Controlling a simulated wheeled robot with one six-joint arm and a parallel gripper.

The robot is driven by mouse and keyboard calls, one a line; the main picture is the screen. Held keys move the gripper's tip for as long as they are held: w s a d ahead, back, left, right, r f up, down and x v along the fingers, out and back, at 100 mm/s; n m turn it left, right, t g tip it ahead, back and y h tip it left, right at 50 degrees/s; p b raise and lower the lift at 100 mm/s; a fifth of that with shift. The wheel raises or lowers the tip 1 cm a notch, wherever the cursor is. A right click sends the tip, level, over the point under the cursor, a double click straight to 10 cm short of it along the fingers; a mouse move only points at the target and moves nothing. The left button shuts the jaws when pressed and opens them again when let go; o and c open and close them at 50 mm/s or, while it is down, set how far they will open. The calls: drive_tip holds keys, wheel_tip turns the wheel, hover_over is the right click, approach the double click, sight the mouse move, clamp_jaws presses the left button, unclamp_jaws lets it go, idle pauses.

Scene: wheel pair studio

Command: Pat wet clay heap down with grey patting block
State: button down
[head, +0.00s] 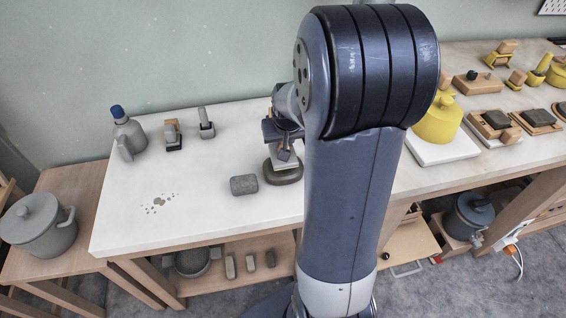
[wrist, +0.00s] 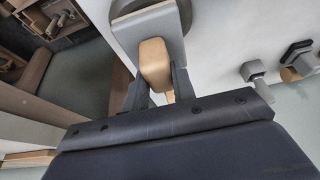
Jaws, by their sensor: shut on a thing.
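My gripper (head: 284,140) is over the white table (head: 240,215), partly behind my arm in the head view. It is shut on the wooden handle (wrist: 155,65) of the grey patting block (wrist: 157,32). The block (head: 284,160) is right above the dark grey-brown wet clay heap (head: 284,176), which looks low and rounded. The block appears to rest on the clay, but I cannot tell whether it presses. In the wrist view the block hides most of the clay (wrist: 128,8).
A grey cylinder-like lump (head: 244,185) lies just left of the clay. A blue-capped grey bottle (head: 128,135) and two small handled tools (head: 173,136) (head: 206,124) stand at the back left. Grey spots (head: 160,203) mark the left front. A yellow vessel (head: 437,122) stands right of my arm.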

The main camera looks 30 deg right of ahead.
drive_tip(key=shift+f, duration=0.2)
drive_tip(key=shift+f+b, duration=1.35)
drive_tip(key=shift+f, duration=0.15)
drive_tip(key=shift+r+p, duration=1.1)
drive_tip(key=shift+r, duration=0.4)
drive_tip(key=shift+f, duration=0.25)
drive_tip(key=shift+f+b, duration=1.4)
drive_tip(key=shift+f, duration=0.05)
drive_tip(key=shift+f, duration=0.1)
drive_tip(key=shift+r+p, duration=1.1)
drive_tip(key=shift+r, duration=0.45)
